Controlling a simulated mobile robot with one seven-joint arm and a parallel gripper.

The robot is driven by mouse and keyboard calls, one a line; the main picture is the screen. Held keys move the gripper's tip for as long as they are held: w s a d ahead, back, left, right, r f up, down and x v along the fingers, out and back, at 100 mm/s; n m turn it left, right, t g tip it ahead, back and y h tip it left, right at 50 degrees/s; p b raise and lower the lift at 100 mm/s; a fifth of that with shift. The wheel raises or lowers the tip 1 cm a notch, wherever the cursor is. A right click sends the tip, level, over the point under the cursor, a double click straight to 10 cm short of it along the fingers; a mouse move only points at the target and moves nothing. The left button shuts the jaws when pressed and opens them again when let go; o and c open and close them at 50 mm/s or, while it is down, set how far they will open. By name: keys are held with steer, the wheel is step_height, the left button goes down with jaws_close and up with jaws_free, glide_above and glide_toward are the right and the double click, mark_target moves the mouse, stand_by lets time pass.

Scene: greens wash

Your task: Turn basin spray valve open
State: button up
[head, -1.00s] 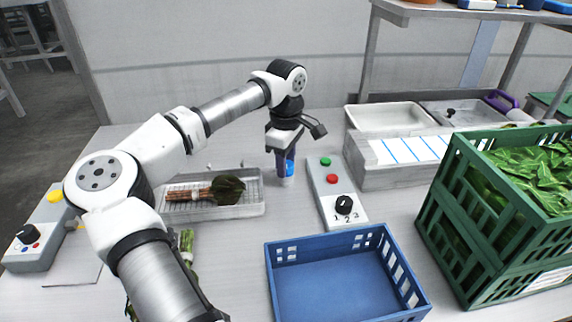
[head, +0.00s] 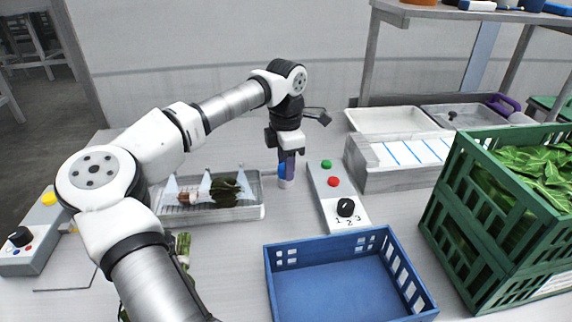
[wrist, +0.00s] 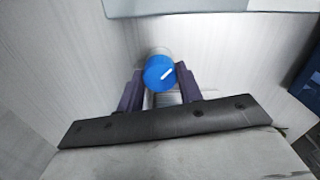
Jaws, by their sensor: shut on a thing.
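The spray valve is a blue round knob (head: 282,171) on a pale base at the right end of the wash basin (head: 240,213). In the wrist view the knob (wrist: 160,73) shows a slanted white mark. My gripper (head: 287,168) points down over it, and its purple fingers are shut on the knob, one on each side. White cone-shaped sprays (head: 205,184) come down from small nozzles into the basin. A leafy bunch with reddish stems (head: 215,192) lies in the basin under them.
A control box (head: 325,190) with green and red buttons and a numbered dial stands to the right. A blue crate (head: 345,285) is in front. Green crates of leaves (head: 465,215) stand at the right. White trays (head: 390,120) are at the back.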

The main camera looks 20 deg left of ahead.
stand_by(0.4)
steer(key=o, duration=1)
steer(key=shift+r, duration=0.1)
step_height(320, 180, up, 14)
steer(key=shift+f+b, duration=0.15)
steer(key=shift+b, duration=0.2)
